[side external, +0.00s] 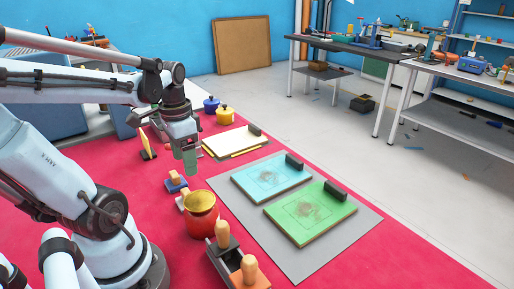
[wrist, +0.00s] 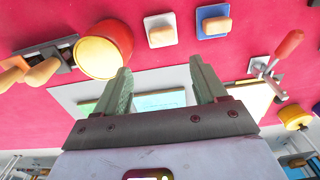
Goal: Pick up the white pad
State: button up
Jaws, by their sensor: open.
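The white pad (side external: 232,142) is a flat cream-white board with a dark block at its back right corner. It lies on the red table cover, behind and right of my gripper in the side view. In the wrist view the white pad (wrist: 252,101) shows partly, behind the right finger. My gripper (side external: 190,160) hangs above the red cover, pointing down, apart from the pad. In the wrist view my gripper (wrist: 160,72) has its two pale green fingers spread with nothing between them.
A grey mat (side external: 300,262) holds a blue board (side external: 258,175) and a green board (side external: 298,203), each with a dark block. A red pot (side external: 201,222), a blue-based stamp (side external: 176,186) and a white-based stamp (wrist: 160,30) stand close by. Blue and yellow pots (side external: 224,115) stand behind.

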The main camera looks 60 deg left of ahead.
aim_at(186, 192)
jog(key=shift+s+a+f, duration=0.1)
jog(key=shift+f, duration=1.65)
jog(key=shift+s+a+f, duration=0.1)
jog(key=shift+f, duration=1.6)
jog(key=shift+s+a+f, duration=0.1)
jog(key=shift+s+f, duration=0.1)
jog(key=shift+f, duration=2.4)
jog(key=shift+c, duration=0.3)
jog(key=c, duration=0.8)
